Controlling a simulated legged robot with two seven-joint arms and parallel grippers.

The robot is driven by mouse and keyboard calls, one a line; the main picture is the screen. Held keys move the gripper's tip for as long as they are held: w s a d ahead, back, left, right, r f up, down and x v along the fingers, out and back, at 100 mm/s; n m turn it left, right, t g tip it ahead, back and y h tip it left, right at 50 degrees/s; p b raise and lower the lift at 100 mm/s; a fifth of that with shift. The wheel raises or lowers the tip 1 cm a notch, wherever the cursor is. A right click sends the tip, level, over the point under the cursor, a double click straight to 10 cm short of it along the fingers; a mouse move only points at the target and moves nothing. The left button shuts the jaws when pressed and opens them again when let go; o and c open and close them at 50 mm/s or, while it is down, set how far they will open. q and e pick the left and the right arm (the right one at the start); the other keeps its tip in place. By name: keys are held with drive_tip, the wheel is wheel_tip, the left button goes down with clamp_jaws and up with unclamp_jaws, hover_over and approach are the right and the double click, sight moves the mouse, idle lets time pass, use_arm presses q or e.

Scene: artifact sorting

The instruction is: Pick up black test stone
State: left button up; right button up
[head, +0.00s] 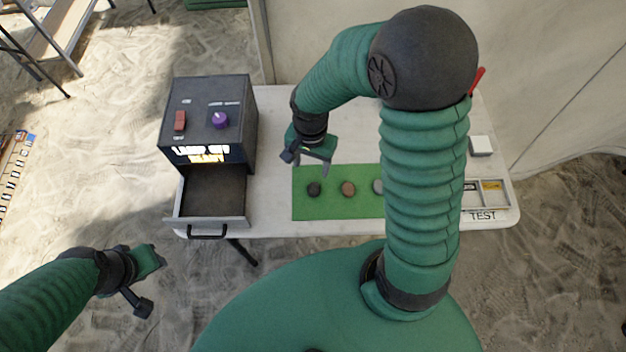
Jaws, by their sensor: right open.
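The black test stone (314,189) lies at the left end of the green mat (330,211) on the table. A brown stone (348,188) lies to its right, and a grey stone (378,186) is partly covered by my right arm. My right gripper (307,164) is open and empty, above the mat's far left edge, just beyond the black stone and apart from it. My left gripper (150,282) is off the table at the lower left, with its fingers spread and nothing between them.
A dark box (208,120) with a red switch, a purple knob and an open, empty drawer (212,195) stands left of the mat. A tray (500,198) marked TEST lies at the right, partly behind my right arm. A small white block (481,145) sits behind it.

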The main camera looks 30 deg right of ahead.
approach(314, 188)
drive_tip(key=shift+a+f+b, duration=0.35)
drive_tip(key=shift+a+f, duration=0.4)
drive_tip(key=shift+a, duration=0.05)
drive_tip(key=shift+w+d+f, duration=0.15)
drive_tip(key=shift+d+f, duration=0.15)
drive_tip(key=shift+f, duration=0.25)
drive_tip(key=shift+w+d+f, duration=0.1)
drive_tip(key=shift+d+f, duration=0.2)
drive_tip(key=shift+f, duration=0.25)
drive_tip(key=f, duration=0.2)
drive_tip(key=s+d+f, duration=0.1)
drive_tip(key=f, duration=0.1)
drive_tip(key=shift+w+a+f, duration=0.15)
drive_tip(key=shift+a+f, duration=0.1)
drive_tip(key=shift+f, duration=0.1)
drive_tip(key=shift+w+a, duration=0.15)
drive_tip(key=shift+a, duration=0.25)
drive_tip(key=shift+c, duration=0.8)
drive_tip(key=shift+r, duration=0.1)
drive_tip(key=shift+c, duration=1.1)
drive_tip(key=shift+d, duration=0.4)
drive_tip(key=c, duration=0.7)
clamp_jaws()
use_arm(q)
drive_tip(key=shift+a+f, duration=0.3)
drive_tip(key=shift+f, duration=0.55)
use_arm(e)
drive_tip(key=shift+a, duration=0.15)
